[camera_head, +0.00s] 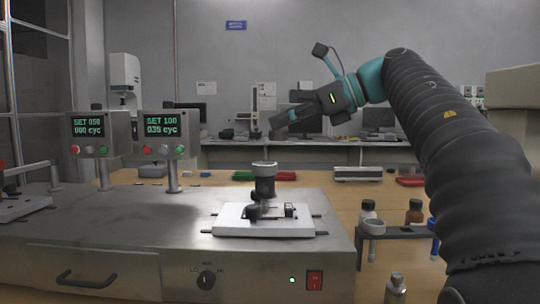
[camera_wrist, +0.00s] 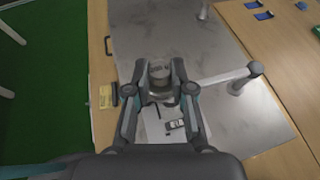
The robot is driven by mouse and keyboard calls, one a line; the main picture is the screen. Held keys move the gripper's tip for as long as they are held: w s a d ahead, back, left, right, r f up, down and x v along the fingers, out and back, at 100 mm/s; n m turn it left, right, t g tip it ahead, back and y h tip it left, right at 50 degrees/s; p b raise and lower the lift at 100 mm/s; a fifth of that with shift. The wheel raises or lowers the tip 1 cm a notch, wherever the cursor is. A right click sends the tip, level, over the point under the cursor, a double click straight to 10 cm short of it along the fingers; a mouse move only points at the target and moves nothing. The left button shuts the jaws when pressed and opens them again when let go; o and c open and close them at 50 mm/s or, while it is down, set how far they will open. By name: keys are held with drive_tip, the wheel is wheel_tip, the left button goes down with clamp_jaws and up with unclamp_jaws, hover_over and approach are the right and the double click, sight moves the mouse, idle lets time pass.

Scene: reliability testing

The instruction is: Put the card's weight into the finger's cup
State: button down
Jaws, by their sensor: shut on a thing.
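The finger (camera_head: 264,188) stands upright on the white plate (camera_head: 255,230) of the steel test machine, with its round grey cup (camera_head: 264,168) on top. My gripper (camera_head: 279,125) is above the cup and slightly right of it in the head view, tilted down to the left. In the wrist view, my gripper (camera_wrist: 159,72) is shut on a round grey metal weight (camera_wrist: 159,76). The white plate shows below it. A small yellow card (camera_wrist: 105,96) lies left of the machine in the wrist view; its writing is too small to read. The cup's inside is hidden.
Two counters, left (camera_head: 88,132) and right (camera_head: 163,132), stand on posts on the machine. A rack (camera_head: 395,233) with bottles stands at the right, below my arm. A metal bottle (camera_head: 395,288) is in front. Green and red trays lie behind the machine.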

drive_tip(key=w+a+f, duration=0.2)
drive_tip(key=a, duration=0.1)
drive_tip(key=shift+w+f, duration=0.2)
drive_tip(key=shift+w, duration=0.1)
drive_tip(key=shift+f+b, duration=0.85)
drive_tip(key=shift+f, duration=1.1)
drive_tip(key=shift+f, duration=0.1)
drive_tip(key=shift+f, duration=0.1)
drive_tip(key=c, duration=1)
unclamp_jaws()
